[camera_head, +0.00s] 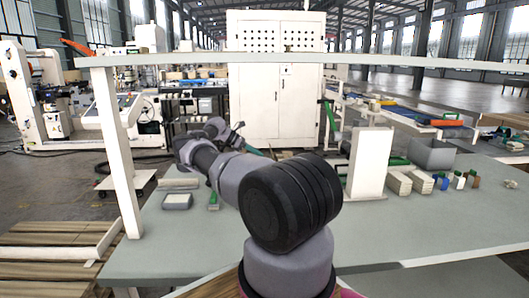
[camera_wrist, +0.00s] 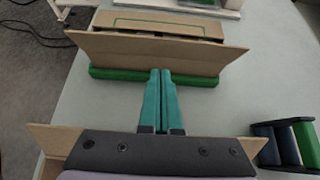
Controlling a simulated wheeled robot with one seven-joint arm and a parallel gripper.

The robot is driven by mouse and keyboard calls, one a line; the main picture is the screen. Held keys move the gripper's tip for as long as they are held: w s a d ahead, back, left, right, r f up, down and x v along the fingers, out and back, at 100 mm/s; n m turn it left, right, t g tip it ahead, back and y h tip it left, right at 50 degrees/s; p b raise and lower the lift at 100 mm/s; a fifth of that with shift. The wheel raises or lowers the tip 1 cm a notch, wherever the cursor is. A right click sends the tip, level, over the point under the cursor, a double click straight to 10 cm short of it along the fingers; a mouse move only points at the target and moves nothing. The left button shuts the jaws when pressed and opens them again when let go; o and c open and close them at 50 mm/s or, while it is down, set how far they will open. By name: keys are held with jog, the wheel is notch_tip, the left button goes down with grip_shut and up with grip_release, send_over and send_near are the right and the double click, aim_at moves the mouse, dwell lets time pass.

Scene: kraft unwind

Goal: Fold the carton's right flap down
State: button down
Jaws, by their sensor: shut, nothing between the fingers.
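The tan carton shows in the wrist view, with a broad cardboard flap (camera_wrist: 155,52) standing up at its far side. More tan cardboard (camera_wrist: 50,139) shows at the lower left and lower right, mostly hidden behind my gripper's body. I cannot tell which panel is the right flap. My gripper (camera_wrist: 161,72) has teal fingers pressed together, empty. Their tips overlap the lower part of the far flap in the picture; I cannot tell whether they touch it. In the head view my arm hides most of the carton, and only a sliver of teal finger (camera_head: 258,152) shows.
A green strip (camera_wrist: 110,75) runs along the foot of the far flap. Dark blue and green spools (camera_wrist: 304,143) stand at the right of the wrist view. On the grey table (camera_head: 165,255), a white upright panel (camera_head: 369,163) and cardboard stacks (camera_head: 399,182) stand right of my arm.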

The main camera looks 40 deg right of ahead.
jog(key=shift+s+d+r, duration=0.3)
jog(key=shift+s+d, duration=0.15)
jog(key=shift+d, duration=0.3)
jog(key=shift+s+d+r, duration=0.25)
jog(key=shift+s+d, duration=0.15)
jog(key=shift+d, duration=0.3)
jog(key=shift+d+r+t+y, duration=0.1)
jog(key=shift+t+y, duration=0.3)
jog(key=shift+y, duration=0.2)
